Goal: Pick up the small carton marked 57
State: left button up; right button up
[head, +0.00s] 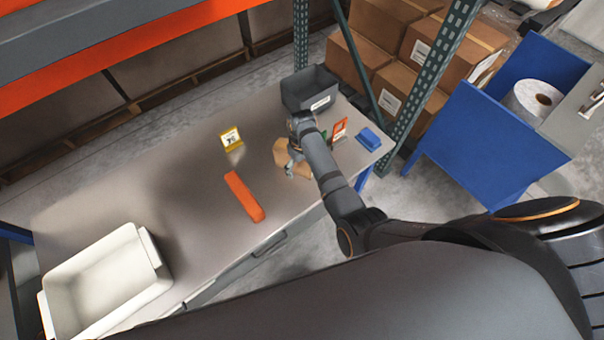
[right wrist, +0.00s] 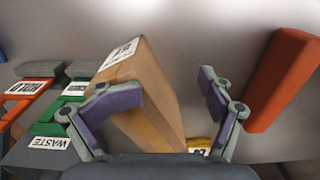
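A small brown carton (head: 281,147) is on the grey metal table, partly hidden behind my right arm in the head view. I cannot tell whether the left finger touches. The right gripper (head: 294,167) is small in the head view. My left gripper is not in view.
An orange-red block (head: 244,197) lies nearby. A white tote (head: 148,247) stands left.

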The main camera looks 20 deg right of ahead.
jog(key=shift+s+d+r, duration=0.1)
jog(key=shift+s+r, duration=0.05)
jog(key=shift+s, duration=0.1)
jog(key=c, duration=0.9)
grip_shut()
